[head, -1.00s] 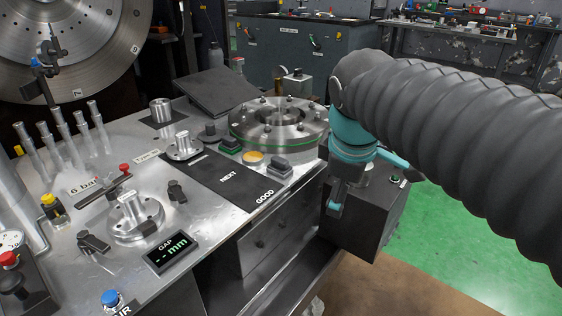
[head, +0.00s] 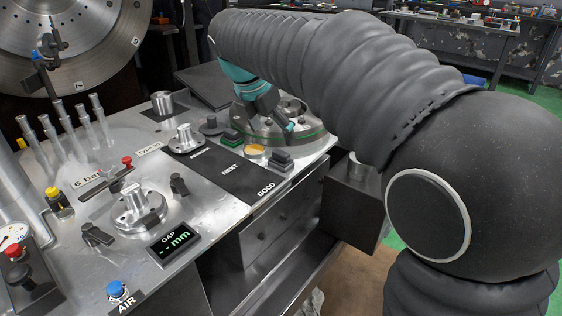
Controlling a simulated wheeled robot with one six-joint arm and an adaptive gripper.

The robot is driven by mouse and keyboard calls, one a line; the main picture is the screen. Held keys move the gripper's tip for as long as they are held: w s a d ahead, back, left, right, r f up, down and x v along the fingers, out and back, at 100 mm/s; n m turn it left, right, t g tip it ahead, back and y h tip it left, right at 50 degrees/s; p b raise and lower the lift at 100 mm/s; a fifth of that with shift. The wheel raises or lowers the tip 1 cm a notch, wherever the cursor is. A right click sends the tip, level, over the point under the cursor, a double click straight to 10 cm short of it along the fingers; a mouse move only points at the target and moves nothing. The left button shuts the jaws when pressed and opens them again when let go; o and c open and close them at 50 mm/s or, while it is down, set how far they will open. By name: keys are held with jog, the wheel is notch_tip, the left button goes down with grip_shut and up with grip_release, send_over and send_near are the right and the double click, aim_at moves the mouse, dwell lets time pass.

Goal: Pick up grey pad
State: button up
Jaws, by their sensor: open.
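The grey pad (head: 281,158) is a small dark grey block on the bench top near the right edge, above the "GOOD" label. My gripper (head: 272,120) is open, with teal and dark fingers, just behind the pad and the round yellow piece, in front of the bolted flange. A clear gap shows between it and the pad in the picture. My arm comes in from the right and hides part of the flange. The exact height of the fingertips over the bench is hard to tell.
A round yellow piece (head: 255,150) and a green pad (head: 231,137) lie left of the grey pad. The metal flange (head: 312,128) stands behind. A dark "NEXT" strip (head: 215,165) lies in front, mostly clear. Metal posts (head: 185,140) stand further left.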

aim_at(281, 152)
jog(key=shift+b+x, duration=0.45)
jog(key=shift+x, duration=3.95)
jog(key=shift+w, duration=0.15)
jog(key=c, duration=1.4)
jog(key=shift+o, duration=0.2)
jog(key=shift+r, duration=0.1)
notch_tip(281, 152, up, 5)
jog(key=shift+f+p, duration=0.2)
jog(key=shift+p, duration=0.25)
jog(key=d+r, duration=0.6)
jog(key=d, duration=0.5)
jog(key=shift+w+d+r+p, duration=0.2)
jog(key=shift+w+d+p, duration=0.05)
jog(key=shift+d+p, duration=0.05)
